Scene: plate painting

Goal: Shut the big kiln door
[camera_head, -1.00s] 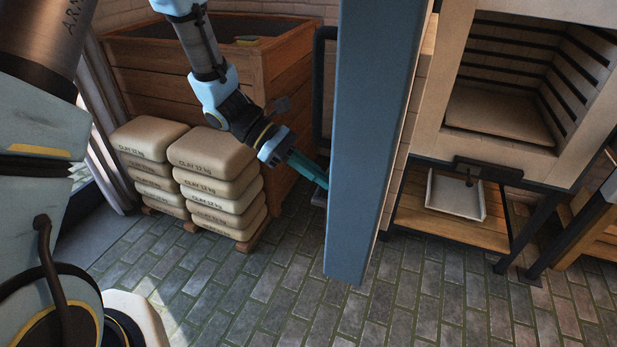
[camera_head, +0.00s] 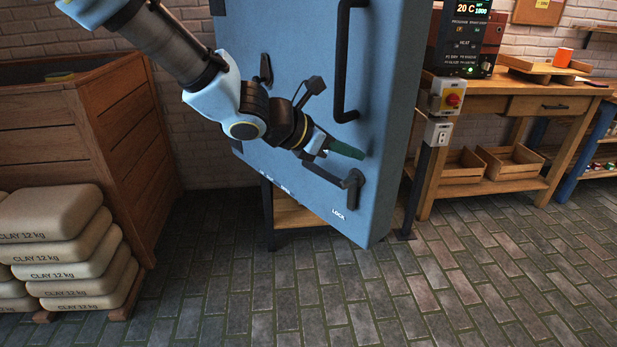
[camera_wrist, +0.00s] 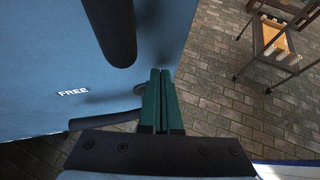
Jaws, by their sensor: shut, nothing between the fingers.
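The big kiln door (camera_head: 300,110) is a thick blue slab, its outer face toward me in the head view. It stands at an angle, its right edge swung out toward me, and hides the kiln chamber. It bears a tall black handle (camera_head: 344,60) and, lower down, a black lock lever (camera_head: 351,186) by the word LOCK. My gripper (camera_head: 355,153) is shut and empty, its green fingers between handle and lever, close to the face. In the wrist view the fingers (camera_wrist: 160,100) lie near the door (camera_wrist: 45,50), which reads FREE. I cannot tell whether they touch it.
Stacked clay bags (camera_head: 60,250) and a wooden bin (camera_head: 110,120) stand at the left. A workbench (camera_head: 520,110) with a control box (camera_head: 468,40) is at the right. A trolley (camera_wrist: 280,45) shows in the wrist view. The paved floor in front is clear.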

